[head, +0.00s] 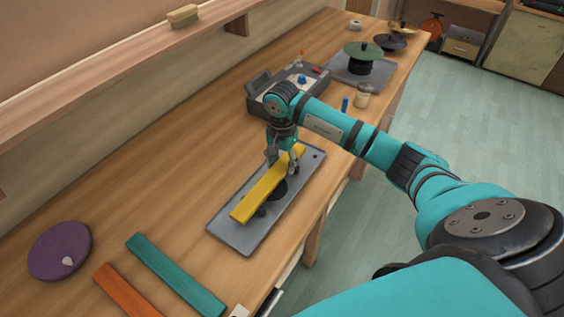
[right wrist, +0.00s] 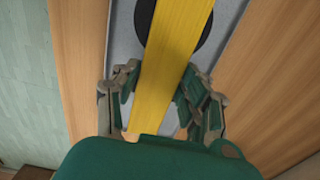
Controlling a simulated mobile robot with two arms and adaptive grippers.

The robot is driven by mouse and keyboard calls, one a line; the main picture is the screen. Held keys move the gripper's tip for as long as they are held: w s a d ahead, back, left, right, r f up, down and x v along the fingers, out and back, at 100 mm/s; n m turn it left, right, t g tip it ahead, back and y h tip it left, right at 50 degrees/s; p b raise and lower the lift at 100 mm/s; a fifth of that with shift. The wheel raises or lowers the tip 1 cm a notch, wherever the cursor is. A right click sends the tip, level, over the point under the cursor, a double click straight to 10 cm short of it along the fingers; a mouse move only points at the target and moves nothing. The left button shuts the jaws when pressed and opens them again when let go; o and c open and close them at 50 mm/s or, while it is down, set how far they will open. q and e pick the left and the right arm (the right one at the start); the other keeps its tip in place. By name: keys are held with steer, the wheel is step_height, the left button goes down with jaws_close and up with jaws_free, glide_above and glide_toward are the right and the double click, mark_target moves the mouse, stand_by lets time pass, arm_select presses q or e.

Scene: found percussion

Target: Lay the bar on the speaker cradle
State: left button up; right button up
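The yellow bar (head: 264,188) lies lengthwise over a grey tray (head: 231,238), slightly askew to it. A round black speaker-like piece (head: 279,190) shows beneath the bar; it also shows in the right wrist view (right wrist: 143,20), with the bar (right wrist: 172,50) crossing it. I cannot tell whether the bar rests on it. My right gripper (head: 283,163) is at the bar's far end, pointing down. In the right wrist view its fingers (right wrist: 163,72) stand on either side of the bar, very close to it; whether they press on it is unclear. My left gripper is not in view.
A teal bar (head: 175,274), an orange bar (head: 122,290) and a purple disc (head: 60,250) lie on the near bench. A grey box with controls (head: 262,98), a jar (head: 362,97) and a stand with a green disc (head: 362,50) are farther back. A shelf (head: 120,62) runs along the left.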

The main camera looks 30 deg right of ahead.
steer(key=o, duration=0.4)
steer(key=shift+c, duration=0.2)
steer(key=shift+r, duration=0.15)
steer(key=shift+r+p, duration=0.3)
steer(key=shift+p, duration=0.15)
steer(key=shift+r+p, duration=0.5)
steer(key=shift+p, duration=0.05)
steer(key=shift+w+r+b, duration=0.1)
steer(key=shift+r+b, duration=0.3)
steer(key=shift+b, duration=0.45)
step_height(320, 180, up, 10)
steer(key=b, duration=0.3)
steer(key=shift+r, duration=0.25)
